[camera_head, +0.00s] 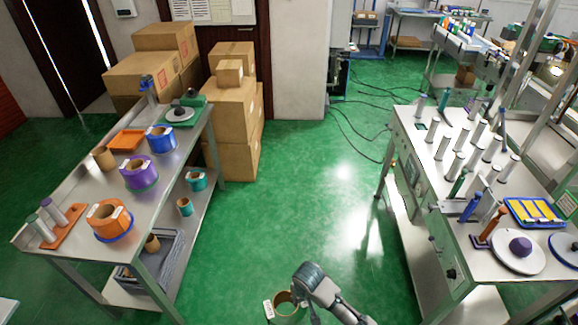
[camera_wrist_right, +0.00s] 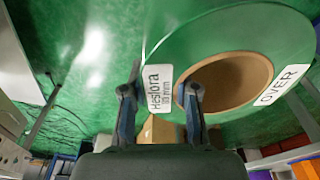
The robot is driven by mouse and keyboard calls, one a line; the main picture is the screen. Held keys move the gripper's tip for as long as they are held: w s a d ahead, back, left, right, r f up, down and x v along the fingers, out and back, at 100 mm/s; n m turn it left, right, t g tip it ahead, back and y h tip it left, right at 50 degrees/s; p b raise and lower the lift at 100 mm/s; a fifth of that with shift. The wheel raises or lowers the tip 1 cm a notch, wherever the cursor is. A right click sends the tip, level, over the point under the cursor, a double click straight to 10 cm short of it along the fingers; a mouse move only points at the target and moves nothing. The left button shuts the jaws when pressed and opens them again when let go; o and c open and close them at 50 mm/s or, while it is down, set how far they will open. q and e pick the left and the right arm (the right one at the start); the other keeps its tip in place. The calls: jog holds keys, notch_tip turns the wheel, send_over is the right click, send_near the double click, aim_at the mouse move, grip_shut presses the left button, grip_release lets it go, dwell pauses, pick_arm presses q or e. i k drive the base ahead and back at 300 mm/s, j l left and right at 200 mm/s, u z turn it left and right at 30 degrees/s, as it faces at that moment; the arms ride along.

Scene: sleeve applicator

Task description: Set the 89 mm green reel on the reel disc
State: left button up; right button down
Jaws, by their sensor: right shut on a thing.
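The green reel (camera_wrist_right: 225,35) has a brown cardboard core and white labels reading "Heslora" and "OVER". My right gripper (camera_wrist_right: 160,100) is shut on its wall, one finger at the core opening and one outside. In the head view the reel (camera_head: 284,309) hangs at the bottom centre beside my right gripper (camera_head: 302,300), over the floor between the benches. A white disc with a purple hub (camera_head: 505,259) lies at the front of the right bench, apart from the reel; it looks like the reel disc. My left gripper is out of view.
The right bench (camera_head: 478,232) carries several upright rollers, a blue tray with yellow strips (camera_head: 535,212) and another disc (camera_head: 566,246) at the right edge. The left bench (camera_head: 75,245) holds orange, purple and blue reels. Cartons (camera_head: 230,125) stand behind. Green floor between the benches is clear.

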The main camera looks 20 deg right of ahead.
aim_at(519, 248)
jog(key=k+l, duration=0.1)
jog(key=l, duration=0.25)
jog(key=k+l, duration=0.15)
jog(key=l, duration=0.2)
jog(key=k+l, duration=0.1)
jog(key=l, duration=0.2)
jog(key=k+l+z, duration=0.1)
jog(key=l, duration=0.25)
jog(key=k+l, duration=0.1)
jog(key=l, duration=0.25)
